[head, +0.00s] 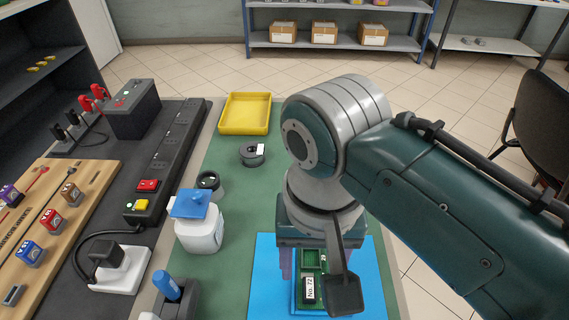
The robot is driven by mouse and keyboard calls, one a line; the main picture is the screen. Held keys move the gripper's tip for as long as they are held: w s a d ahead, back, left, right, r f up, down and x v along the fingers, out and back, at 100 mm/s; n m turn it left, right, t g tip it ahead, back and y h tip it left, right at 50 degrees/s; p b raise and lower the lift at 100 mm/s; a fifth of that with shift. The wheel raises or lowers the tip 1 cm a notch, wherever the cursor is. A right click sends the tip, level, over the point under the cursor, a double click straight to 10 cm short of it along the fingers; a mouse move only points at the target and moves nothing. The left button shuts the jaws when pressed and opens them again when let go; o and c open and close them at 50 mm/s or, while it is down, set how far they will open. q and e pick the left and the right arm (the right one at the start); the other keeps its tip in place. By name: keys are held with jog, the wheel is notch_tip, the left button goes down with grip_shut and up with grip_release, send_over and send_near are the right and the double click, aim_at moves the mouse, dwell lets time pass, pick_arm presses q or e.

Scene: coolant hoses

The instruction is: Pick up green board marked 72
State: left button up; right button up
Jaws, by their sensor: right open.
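The green board marked No. 72 (312,261) lies on a blue mat (265,280) at the bottom centre of the head view. Its white label and a dark part beside it show; much of the rest is hidden by my right arm. My right gripper (338,284) is open, pointing down over the board. One dark finger shows clearly in front of the board's right side; the other is largely hidden. I cannot tell whether the finger touches the board. My left gripper is not in view.
A white bottle with a blue cap (199,226) stands left of the mat. A black power strip (177,143) runs along the left. A yellow tray (246,114) and a dark roll (252,154) lie farther back. Green tabletop between them is clear.

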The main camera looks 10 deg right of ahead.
aim_at(310, 281)
jog(key=f, duration=0.2)
jog(key=f+b, duration=0.1)
jog(key=f, duration=0.1)
jog(key=f+b, duration=0.1)
jog(key=f, duration=0.1)
jog(key=shift+w+d, duration=0.25)
jog(key=shift+w, duration=0.15)
jog(key=shift+c, duration=0.2)
grip_shut()
